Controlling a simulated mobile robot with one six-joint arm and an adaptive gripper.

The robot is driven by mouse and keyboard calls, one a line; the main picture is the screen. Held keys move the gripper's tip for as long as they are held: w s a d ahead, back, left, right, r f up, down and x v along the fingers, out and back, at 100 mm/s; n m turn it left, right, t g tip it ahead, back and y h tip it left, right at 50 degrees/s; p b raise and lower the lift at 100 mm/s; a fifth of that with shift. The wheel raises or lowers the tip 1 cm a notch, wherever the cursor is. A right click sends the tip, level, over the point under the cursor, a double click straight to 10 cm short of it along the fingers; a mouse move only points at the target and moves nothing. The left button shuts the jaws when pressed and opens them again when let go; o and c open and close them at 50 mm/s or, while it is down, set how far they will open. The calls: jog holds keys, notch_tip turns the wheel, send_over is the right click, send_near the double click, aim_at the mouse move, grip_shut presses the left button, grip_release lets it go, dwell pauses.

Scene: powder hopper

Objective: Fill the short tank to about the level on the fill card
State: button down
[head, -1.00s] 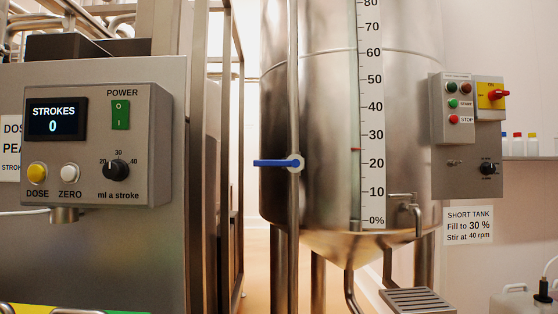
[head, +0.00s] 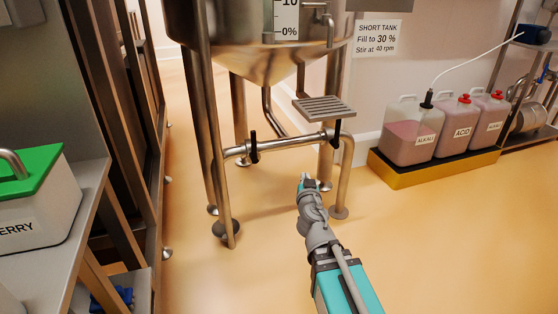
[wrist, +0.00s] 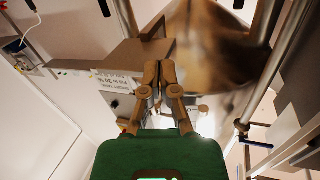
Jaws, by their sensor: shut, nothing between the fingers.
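The short steel tank (head: 245,62) stands at the top of the head view, with only its lower part and cone in frame. Its level scale (head: 286,22) shows only the 0% and 10 marks, so the level is out of view. The fill card (head: 377,38) reads "SHORT TANK, Fill to 30 %, Stir at 40 rpm". Below the tank, a pipe (head: 290,142) carries two black valve handles (head: 253,147). My gripper (head: 306,179) is in front of the tank legs, below the pipe in the picture, shut and empty. Its closed fingers (wrist: 160,70) also show in the wrist view.
Labelled jugs (head: 412,130) for alkali and acid stand in a yellow tray (head: 440,169) at the right. A slatted step (head: 325,108) juts out under the tank. A green-lidded bin (head: 35,195) stands at the left. The floor in front is clear.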

jog(key=s+d+f+m+g+h+p, duration=0.2)
jog(key=d+f+g+h, duration=0.15)
jog(key=d, duration=0.45)
jog(key=s+d+f+m+g+h+p, duration=0.25)
jog(key=d+g, duration=0.25)
jog(key=d, duration=0.3)
jog(key=s+f+n+g+y+p, duration=0.2)
jog(key=s+n+g+y+p, duration=0.2)
jog(key=s+g, duration=0.5)
jog(key=s+a, duration=0.1)
jog(key=s, duration=0.3)
jog(key=shift+f, duration=0.3)
jog(key=shift+w+n, duration=0.1)
jog(key=shift+n, duration=0.15)
